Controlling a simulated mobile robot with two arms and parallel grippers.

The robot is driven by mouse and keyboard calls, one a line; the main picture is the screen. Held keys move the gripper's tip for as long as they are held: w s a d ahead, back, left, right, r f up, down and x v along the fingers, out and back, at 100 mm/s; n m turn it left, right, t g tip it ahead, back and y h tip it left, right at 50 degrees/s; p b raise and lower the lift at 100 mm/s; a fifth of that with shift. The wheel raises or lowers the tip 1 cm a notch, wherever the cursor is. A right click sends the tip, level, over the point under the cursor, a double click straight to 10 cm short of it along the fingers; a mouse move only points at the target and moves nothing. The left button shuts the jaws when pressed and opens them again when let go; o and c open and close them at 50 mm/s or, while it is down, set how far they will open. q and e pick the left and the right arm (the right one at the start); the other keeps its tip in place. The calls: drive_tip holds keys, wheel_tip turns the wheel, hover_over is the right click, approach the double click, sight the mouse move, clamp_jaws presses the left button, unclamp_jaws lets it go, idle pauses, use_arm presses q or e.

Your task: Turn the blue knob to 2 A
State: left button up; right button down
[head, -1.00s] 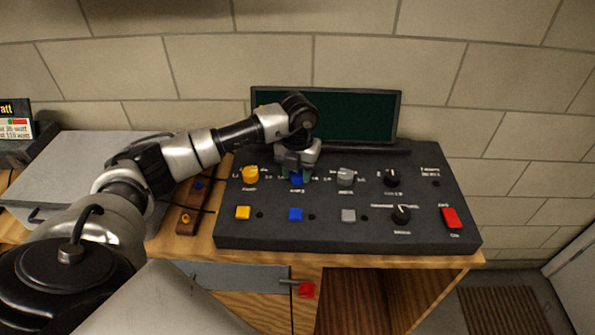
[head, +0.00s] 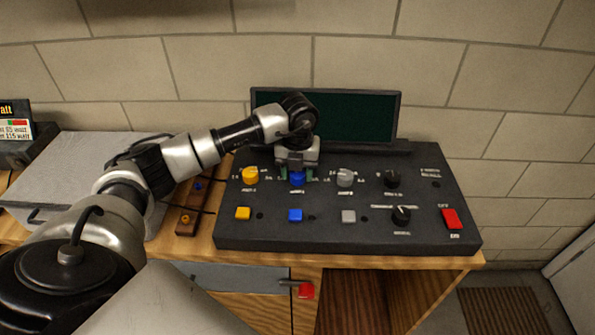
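The blue knob (head: 297,179) is on the dark control panel (head: 350,239), in the upper row between the yellow knob (head: 250,175) and the grey knob (head: 345,177). My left gripper (head: 297,174) points down over the blue knob, with a greenish finger on either side of it. The fingers are at the knob's sides; I cannot tell whether they press on it. The arm hides part of the knob's top and the scale marks around it, so its setting cannot be read. My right gripper is not in view.
Black knobs (head: 391,179) (head: 401,215) sit to the right, and a red switch (head: 452,218) is at the right edge. Yellow, blue and grey buttons line the front row. A dark screen (head: 360,118) stands behind. A grey box (head: 75,160) is at left.

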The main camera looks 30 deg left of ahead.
sight(297, 173)
use_arm(q)
drive_tip(key=shift+o, duration=1.2)
wheel_tip(297, 173, up, 11)
drive_tip(key=b, duration=0.1)
drive_tip(key=shift+f+b, duration=0.15)
drive_tip(key=shift+b, duration=0.25)
